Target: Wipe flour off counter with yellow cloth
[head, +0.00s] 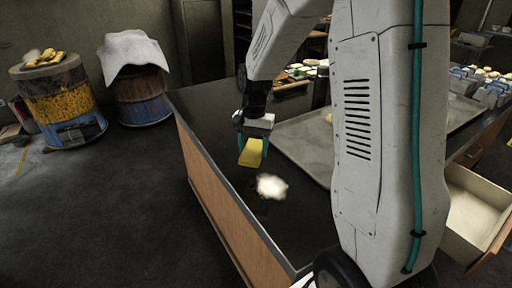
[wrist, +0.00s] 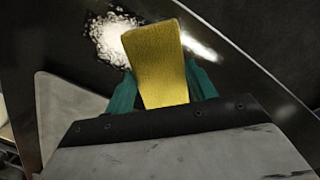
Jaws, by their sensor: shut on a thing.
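The yellow cloth (head: 251,153) is held in my gripper (head: 252,148) over the dark counter (head: 213,118). In the wrist view the cloth (wrist: 158,62) stands out between the two teal fingers, and my gripper (wrist: 163,88) is shut on it. The white flour patch (head: 271,187) lies on the counter near its left edge, in front of and a little right of the cloth in the head view. In the wrist view the flour (wrist: 113,38) shows beyond the cloth, which partly covers my view of that area. I cannot tell whether the cloth touches the counter.
A grey tray (head: 300,148) lies on the counter right of my gripper, partly hidden by my arm. An open drawer (head: 470,215) juts out at the right. Two barrels, one yellow and blue (head: 62,105) and one cloth-topped (head: 140,98), stand on the floor at left.

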